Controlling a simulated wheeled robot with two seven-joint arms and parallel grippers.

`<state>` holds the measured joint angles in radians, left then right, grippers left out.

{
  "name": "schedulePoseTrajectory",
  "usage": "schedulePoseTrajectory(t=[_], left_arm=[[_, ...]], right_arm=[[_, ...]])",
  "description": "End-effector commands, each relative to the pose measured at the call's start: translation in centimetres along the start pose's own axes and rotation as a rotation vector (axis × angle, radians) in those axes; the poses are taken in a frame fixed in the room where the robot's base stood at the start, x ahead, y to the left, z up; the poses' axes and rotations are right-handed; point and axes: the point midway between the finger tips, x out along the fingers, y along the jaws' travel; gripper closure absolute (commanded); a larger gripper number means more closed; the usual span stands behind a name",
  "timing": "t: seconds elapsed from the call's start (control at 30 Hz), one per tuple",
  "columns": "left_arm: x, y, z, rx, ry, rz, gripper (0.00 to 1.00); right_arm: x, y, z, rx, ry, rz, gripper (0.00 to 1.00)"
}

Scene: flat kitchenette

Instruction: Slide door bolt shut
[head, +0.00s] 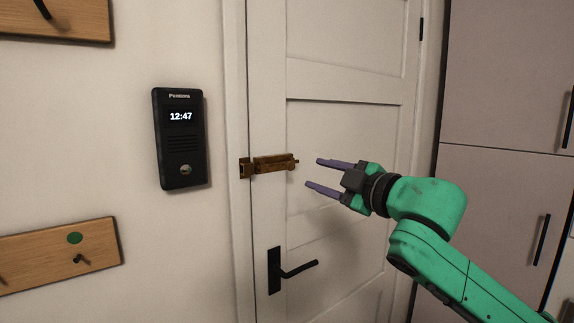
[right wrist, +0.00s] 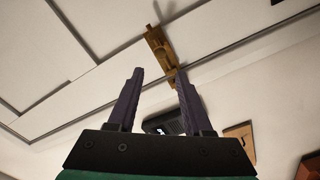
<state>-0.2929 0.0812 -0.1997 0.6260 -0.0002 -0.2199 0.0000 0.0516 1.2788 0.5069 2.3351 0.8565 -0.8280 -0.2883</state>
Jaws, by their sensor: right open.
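A brass door bolt (head: 272,163) is mounted level on the white door (head: 345,130), near its left edge. A small brass keeper (head: 245,168) sits on the door frame just left of it. I cannot tell whether the rod's tip is inside the keeper. My right gripper (head: 314,173) is open and empty, to the right of the bolt's right end and apart from it, fingers pointing left. In the right wrist view the bolt (right wrist: 158,45) shows beyond and between the fingertips of the right gripper (right wrist: 160,73). My left gripper is not in view.
A black door handle (head: 293,270) is below the bolt. A black intercom (head: 181,140) reading 12:47 hangs on the wall to the left. Wooden hook boards (head: 45,262) are further left. Tall cabinets (head: 500,150) stand at the right. Free space lies in front of the door.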

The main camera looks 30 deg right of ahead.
Motion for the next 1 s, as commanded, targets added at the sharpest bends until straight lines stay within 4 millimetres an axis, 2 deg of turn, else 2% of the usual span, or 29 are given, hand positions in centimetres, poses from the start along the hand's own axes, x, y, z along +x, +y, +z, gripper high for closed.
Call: schedulePoseTrajectory(t=[0.2,0.47,0.63,0.8,1.0], left_arm=[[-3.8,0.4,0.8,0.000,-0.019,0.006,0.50],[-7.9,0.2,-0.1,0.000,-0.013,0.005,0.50],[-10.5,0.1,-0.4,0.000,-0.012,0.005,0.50],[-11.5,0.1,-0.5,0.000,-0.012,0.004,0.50],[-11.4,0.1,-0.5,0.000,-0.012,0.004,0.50]], right_arm=[[3.9,0.9,-0.3,0.000,-0.005,0.001,0.50],[7.0,1.1,-0.2,0.009,-0.002,0.005,0.50],[10.3,1.0,-0.5,0.010,0.003,0.005,0.50],[12.9,0.4,0.0,0.005,-0.001,0.002,0.50],[13.3,0.0,0.2,0.001,-0.001,0.000,0.50]])
